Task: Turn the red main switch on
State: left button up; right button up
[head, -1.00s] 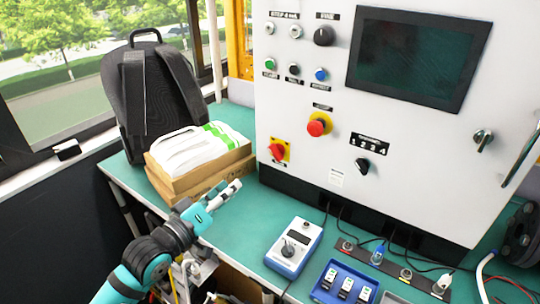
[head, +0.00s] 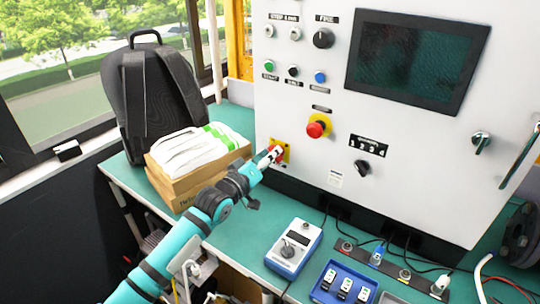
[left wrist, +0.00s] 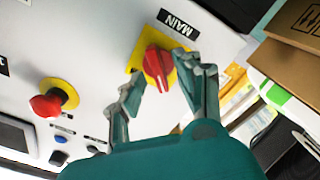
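The red main switch (left wrist: 156,65) is a red rotary knob on a yellow plate, beside a label reading MAIN, on the white cabinet front. In the head view the main switch (head: 281,150) is at the cabinet's lower left, partly covered by my left gripper (head: 268,157). In the left wrist view my left gripper (left wrist: 160,82) is open, with one finger on each side below the knob. The fingertips are close to the knob; I cannot tell whether they touch it. My right gripper is not in view.
A red emergency button (head: 316,128) on yellow sits right of the switch. Cardboard boxes with white packs (head: 193,150) and a black backpack (head: 155,95) stand to the left. A blue-white handheld device (head: 293,247) and a blue tray (head: 343,284) lie on the green bench.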

pick_arm(q)
jog(key=shift+w+d, duration=0.1)
jog(key=shift+w, duration=0.05)
grip_shut()
dwell(0.4)
jog(key=shift+s+d+m+p, duration=0.15)
jog(key=shift+m+p, duration=0.4)
jog(key=shift+m, duration=2.4)
jog(key=shift+s+d+m+p, duration=0.1)
jog(key=shift+m+p, duration=0.5)
jog(key=shift+m, duration=2.4)
jog(key=shift+s+d+m+p, duration=0.15)
jog(key=shift+m+p, duration=0.4)
jog(key=shift+m, duration=2.4)
jog(key=shift+w, duration=0.1)
